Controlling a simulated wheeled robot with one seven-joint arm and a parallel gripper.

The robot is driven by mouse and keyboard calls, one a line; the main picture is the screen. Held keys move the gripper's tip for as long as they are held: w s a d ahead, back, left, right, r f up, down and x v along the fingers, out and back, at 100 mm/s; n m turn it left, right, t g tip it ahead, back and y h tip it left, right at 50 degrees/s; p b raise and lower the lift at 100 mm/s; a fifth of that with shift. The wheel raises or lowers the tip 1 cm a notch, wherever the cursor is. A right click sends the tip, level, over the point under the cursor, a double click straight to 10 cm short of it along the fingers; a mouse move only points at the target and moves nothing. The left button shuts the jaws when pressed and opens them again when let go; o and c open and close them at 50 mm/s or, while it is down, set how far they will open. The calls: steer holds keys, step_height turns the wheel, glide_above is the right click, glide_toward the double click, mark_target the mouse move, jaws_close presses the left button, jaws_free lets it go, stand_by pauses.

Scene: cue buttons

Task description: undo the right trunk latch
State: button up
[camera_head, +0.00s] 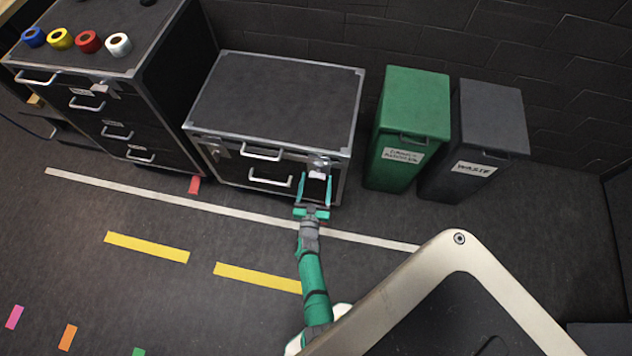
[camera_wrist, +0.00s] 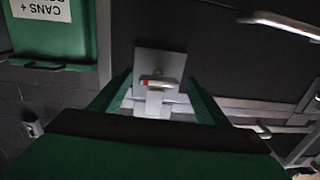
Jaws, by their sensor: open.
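The black trunk (camera_head: 275,95) with metal edges stands on the floor with its lid down. Its right latch (camera_head: 319,162) is on the front face near the right corner. In the wrist view the right latch (camera_wrist: 156,92) is a light grey piece with a small red mark on a square plate. My gripper (camera_head: 315,180) is open in front of this latch. In the wrist view its green fingers (camera_wrist: 158,84) lie either side of the latch, with gaps visible. Contact is not visible. The left latch (camera_head: 217,150) sits near the trunk's left front corner.
A green bin (camera_head: 412,110) and a dark waste bin (camera_head: 488,130) stand right of the trunk. The trunk has two front handles (camera_head: 262,153). Taped floor in front is mostly clear.

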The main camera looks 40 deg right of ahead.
steer(key=c, duration=1)
steer(key=shift+c, duration=0.2)
steer(key=shift+m, duration=0.3)
steer(key=shift+w+a+m+g+h, duration=0.15)
steer(key=shift+m+h, duration=0.25)
steer(key=shift+m, duration=4.15)
steer(key=shift+m+g+h, duration=0.25)
steer(key=shift+m+h, duration=0.15)
steer(key=shift+m, duration=4.15)
